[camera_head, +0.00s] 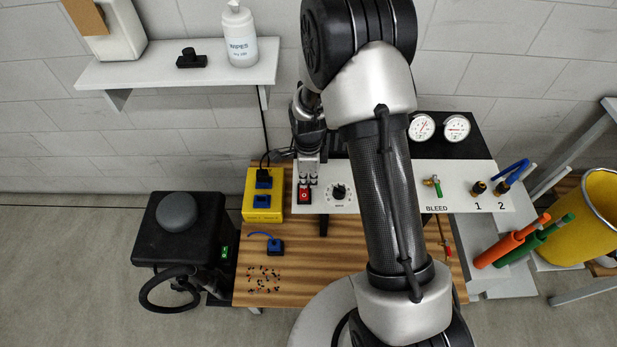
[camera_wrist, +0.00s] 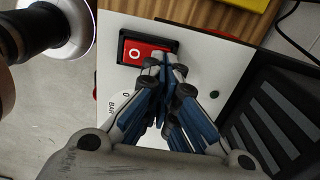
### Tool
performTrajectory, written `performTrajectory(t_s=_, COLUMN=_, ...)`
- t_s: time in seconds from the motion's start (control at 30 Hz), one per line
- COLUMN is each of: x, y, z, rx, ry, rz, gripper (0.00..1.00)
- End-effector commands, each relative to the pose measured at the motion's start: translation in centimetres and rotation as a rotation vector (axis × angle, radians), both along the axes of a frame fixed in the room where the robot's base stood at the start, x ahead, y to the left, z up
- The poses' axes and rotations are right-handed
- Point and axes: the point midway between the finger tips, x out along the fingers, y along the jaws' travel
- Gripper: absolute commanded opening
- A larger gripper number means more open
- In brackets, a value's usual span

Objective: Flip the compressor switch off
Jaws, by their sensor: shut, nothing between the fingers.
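A red rocker switch (camera_head: 304,197) in a black frame sits at the left end of the white control panel (camera_head: 455,172). In the wrist view the red switch (camera_wrist: 138,50) shows a white "O" on its left half. My gripper (camera_head: 307,181) is shut and empty, pointing down at the switch. In the wrist view the closed fingertips of my gripper (camera_wrist: 170,60) overlap the right end of the rocker and hide it. I cannot tell whether they touch it. The rocker's tilt is not clear.
A black knob (camera_head: 340,191) is right of the switch. A yellow block (camera_head: 262,205) stands close on its left. Two gauges (camera_head: 423,127), a green-handled bleed valve (camera_head: 434,184) and hose fittings lie to the right. A black unit (camera_head: 178,232) stands at the left.

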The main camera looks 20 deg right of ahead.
Motion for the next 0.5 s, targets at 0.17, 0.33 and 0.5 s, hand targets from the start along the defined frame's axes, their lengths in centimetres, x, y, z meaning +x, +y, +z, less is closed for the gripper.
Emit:
performTrajectory(t_s=0.17, x=0.1, y=0.0, z=-0.3, rx=0.0, ry=0.0, rz=0.0, gripper=0.0)
performTrajectory(t_s=0.33, x=0.2, y=-0.1, z=-0.9, rx=0.0, ry=0.001, rz=0.0, gripper=0.0)
performTrajectory(t_s=0.5, x=0.2, y=-0.1, z=-0.9, rx=-0.001, ry=0.001, rz=0.0, gripper=0.0)
